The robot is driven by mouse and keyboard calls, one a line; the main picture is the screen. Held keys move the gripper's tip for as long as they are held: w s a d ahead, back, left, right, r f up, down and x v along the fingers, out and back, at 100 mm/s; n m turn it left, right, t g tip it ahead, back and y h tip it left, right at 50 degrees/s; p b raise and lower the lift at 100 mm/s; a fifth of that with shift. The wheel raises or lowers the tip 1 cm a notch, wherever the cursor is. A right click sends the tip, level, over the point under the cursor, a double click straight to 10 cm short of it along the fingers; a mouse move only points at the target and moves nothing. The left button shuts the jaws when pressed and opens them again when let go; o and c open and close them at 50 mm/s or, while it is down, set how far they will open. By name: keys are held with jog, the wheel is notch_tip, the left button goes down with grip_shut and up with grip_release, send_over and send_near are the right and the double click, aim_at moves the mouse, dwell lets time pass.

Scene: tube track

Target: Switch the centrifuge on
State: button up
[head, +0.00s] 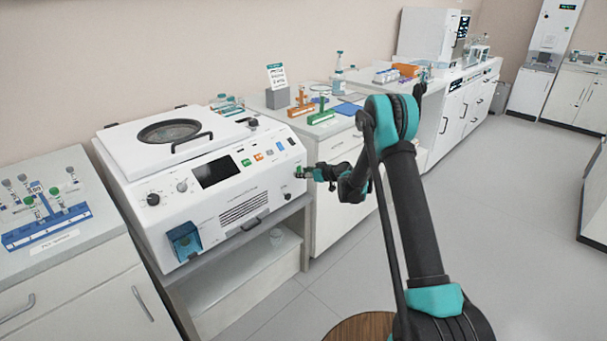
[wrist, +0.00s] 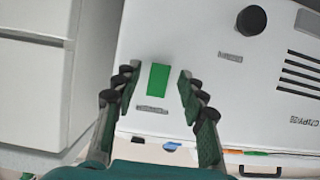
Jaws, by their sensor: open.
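The centrifuge (head: 215,185) is a large white bench machine with a round window in its lid, which is down. Its front has knobs, a dark screen (head: 216,171) and coloured buttons. A green rectangular switch (wrist: 158,78) sits on the white front, with a small grey label beside it, in the wrist view. My gripper (head: 303,172) is at the right end of the front in the head view. In the wrist view my gripper (wrist: 156,86) is open and empty, one finger on each side of the switch. I cannot tell whether the fingertips touch the panel.
A blue tube rack (head: 45,226) stands on the left bench. Orange and green racks (head: 321,115) stand on the counter right of the machine. In the wrist view a black knob (wrist: 251,20) and vent slots (wrist: 298,75) lie right of the switch.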

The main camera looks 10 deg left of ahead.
grip_shut()
dwell(0.3)
jog(key=shift+f+t+y, duration=0.35)
jog(key=shift+t+y, duration=0.45)
jog(key=shift+y, duration=0.3)
grip_release()
